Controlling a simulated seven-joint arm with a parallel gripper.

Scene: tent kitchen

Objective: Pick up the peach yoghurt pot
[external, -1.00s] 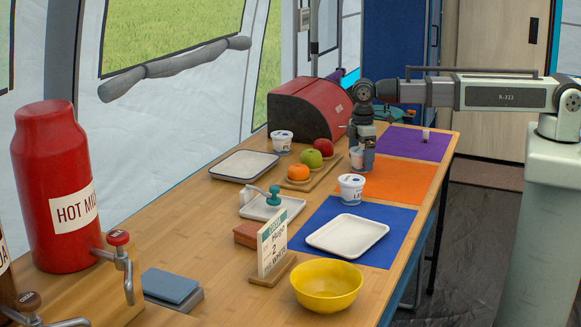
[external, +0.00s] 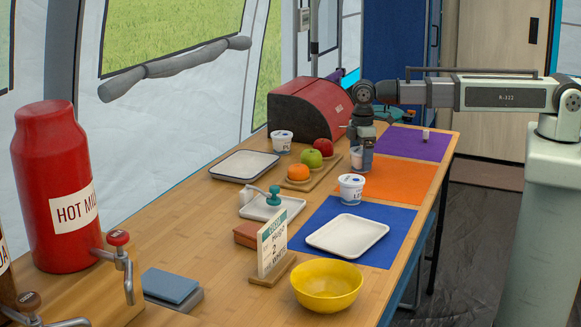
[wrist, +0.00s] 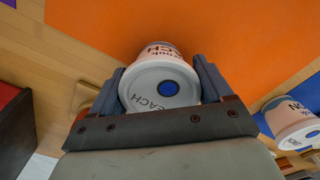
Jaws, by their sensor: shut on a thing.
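The peach yoghurt pot (wrist: 165,78) is white, with a blue dot on its lid and "PEACH" lettering. In the wrist view it sits between both fingers of my gripper (wrist: 160,90), which is shut on it. In the external view the pot (external: 356,158) is partly hidden by my gripper (external: 361,157), at the far left edge of the orange mat (external: 400,181). The pot looks upright. I cannot tell whether its base touches the surface.
Another white pot (external: 351,187) stands nearer the camera, at the orange mat's near edge; it also shows in the wrist view (wrist: 295,125). A third pot (external: 281,141) stands by the red bread bin (external: 308,107). A board with fruit (external: 312,158) lies left of my gripper.

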